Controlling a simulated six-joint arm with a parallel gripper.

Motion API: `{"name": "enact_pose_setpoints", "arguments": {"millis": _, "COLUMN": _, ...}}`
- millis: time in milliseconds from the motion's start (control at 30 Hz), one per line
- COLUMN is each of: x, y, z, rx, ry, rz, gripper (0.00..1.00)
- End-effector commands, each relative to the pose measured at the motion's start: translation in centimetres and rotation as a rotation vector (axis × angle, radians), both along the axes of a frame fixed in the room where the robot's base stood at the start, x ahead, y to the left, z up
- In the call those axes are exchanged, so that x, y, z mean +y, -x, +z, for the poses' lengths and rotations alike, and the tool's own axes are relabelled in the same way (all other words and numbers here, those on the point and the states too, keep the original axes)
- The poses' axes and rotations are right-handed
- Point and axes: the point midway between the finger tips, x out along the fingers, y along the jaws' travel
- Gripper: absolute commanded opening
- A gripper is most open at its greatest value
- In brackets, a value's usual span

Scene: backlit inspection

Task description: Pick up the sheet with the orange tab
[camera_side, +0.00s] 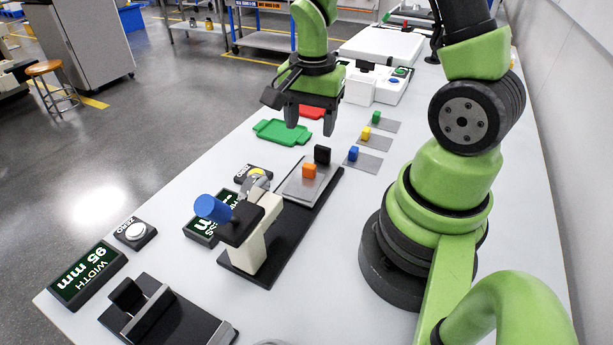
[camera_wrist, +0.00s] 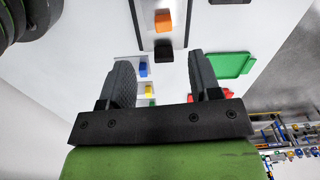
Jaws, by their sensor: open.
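The sheet with the orange tab (camera_side: 309,171) is a thin grey plate (camera_side: 296,188) lying on the dark base of a thickness gauge, in the middle of the side view. A black block (camera_side: 322,154) stands just beyond the tab. In the wrist view the orange tab (camera_wrist: 163,22) is at the top, with the black block (camera_wrist: 163,50) below it. My gripper (camera_side: 311,124) is open and empty, above the table and beyond the tab in the side view.
Grey sheets with blue (camera_side: 353,154), yellow (camera_side: 366,134) and green (camera_side: 376,118) tabs lie in a row to the right. A green tray (camera_side: 283,132) and a red tray (camera_side: 312,112) lie beyond. The gauge's cream post with blue knob (camera_side: 212,208) rises in front of the orange-tabbed sheet.

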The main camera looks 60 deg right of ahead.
Motion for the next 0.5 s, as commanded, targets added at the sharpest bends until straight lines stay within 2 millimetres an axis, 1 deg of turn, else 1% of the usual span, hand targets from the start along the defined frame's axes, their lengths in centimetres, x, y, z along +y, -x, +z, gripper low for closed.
{"name": "enact_pose_setpoints", "arguments": {"millis": 167, "x": -0.3, "y": 0.2, "z": -1.9, "rx": 0.025, "ry": -0.006, "rz": -0.035, "gripper": 0.57}}
{"name": "enact_pose_setpoints", "arguments": {"millis": 300, "x": -0.2, "y": 0.2, "z": -3.8, "rx": 0.025, "ry": -0.006, "rz": -0.033, "gripper": 0.57}}
{"name": "enact_pose_setpoints", "arguments": {"millis": 400, "x": -0.3, "y": 0.1, "z": -4.9, "rx": 0.024, "ry": -0.006, "rz": -0.032, "gripper": 0.57}}
{"name": "enact_pose_setpoints", "arguments": {"millis": 500, "x": -0.3, "y": 0.1, "z": -5.5, "rx": 0.022, "ry": -0.005, "rz": -0.031, "gripper": 0.57}}
